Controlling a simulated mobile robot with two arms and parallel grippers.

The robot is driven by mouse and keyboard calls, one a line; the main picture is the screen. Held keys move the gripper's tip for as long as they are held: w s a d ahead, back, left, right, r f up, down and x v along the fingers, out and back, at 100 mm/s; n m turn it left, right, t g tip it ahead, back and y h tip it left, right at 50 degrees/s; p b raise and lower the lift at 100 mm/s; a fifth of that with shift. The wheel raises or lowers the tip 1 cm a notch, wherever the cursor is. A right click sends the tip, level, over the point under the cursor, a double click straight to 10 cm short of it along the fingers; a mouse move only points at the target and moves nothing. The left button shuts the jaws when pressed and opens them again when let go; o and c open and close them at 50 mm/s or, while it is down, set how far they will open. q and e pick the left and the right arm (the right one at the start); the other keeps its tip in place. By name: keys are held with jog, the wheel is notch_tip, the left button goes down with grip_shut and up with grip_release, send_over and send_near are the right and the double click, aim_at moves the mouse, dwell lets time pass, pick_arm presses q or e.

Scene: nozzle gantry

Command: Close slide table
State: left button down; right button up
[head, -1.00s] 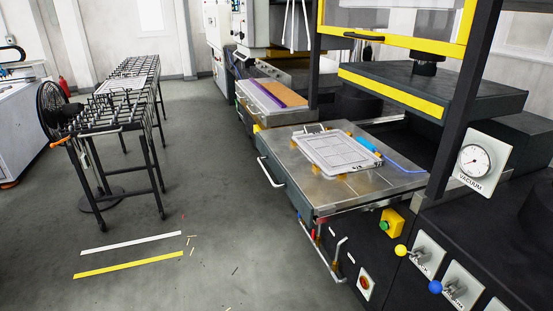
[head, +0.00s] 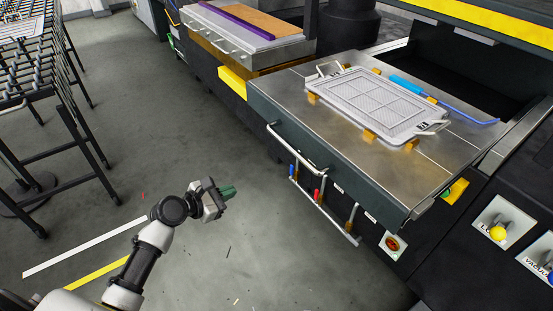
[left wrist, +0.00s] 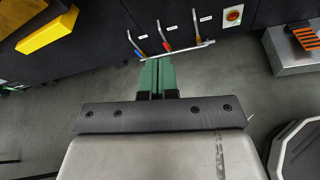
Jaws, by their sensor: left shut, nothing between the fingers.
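The slide table (head: 290,105) stands pulled out from the dark machine, with a grey metal top and a dark front. A silver bar handle (head: 297,150) is fixed along its front edge. A pale tray-like frame (head: 380,100) lies on orange blocks on the top. My left gripper (head: 229,191) has green fingers, is shut and empty, and hangs over the floor to the left of and below the handle, apart from it. In the left wrist view its fingers (left wrist: 157,76) point toward the machine's lower front. The table handle does not show clearly there. My right gripper is not in view.
A rail with coloured levers (head: 322,208) runs below the table's front. A yellow block (head: 232,82) juts out to the left. A blue-handled tool (head: 405,85) lies on the table. A rack (head: 40,75) stands at far left. The floor between is clear.

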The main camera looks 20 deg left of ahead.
pick_arm(q)
notch_tip(320, 180, up, 10)
jog(key=d+f+n+h, duration=0.1)
jog(key=d+n+h, duration=0.1)
jog(key=h, duration=0.1)
jog(key=r+x, duration=0.2)
jog(key=x, duration=1.1)
jog(key=shift+w+r+t+p, duration=0.2)
jog(key=shift+w+t+p, duration=0.15)
jog(key=shift+t, duration=0.05)
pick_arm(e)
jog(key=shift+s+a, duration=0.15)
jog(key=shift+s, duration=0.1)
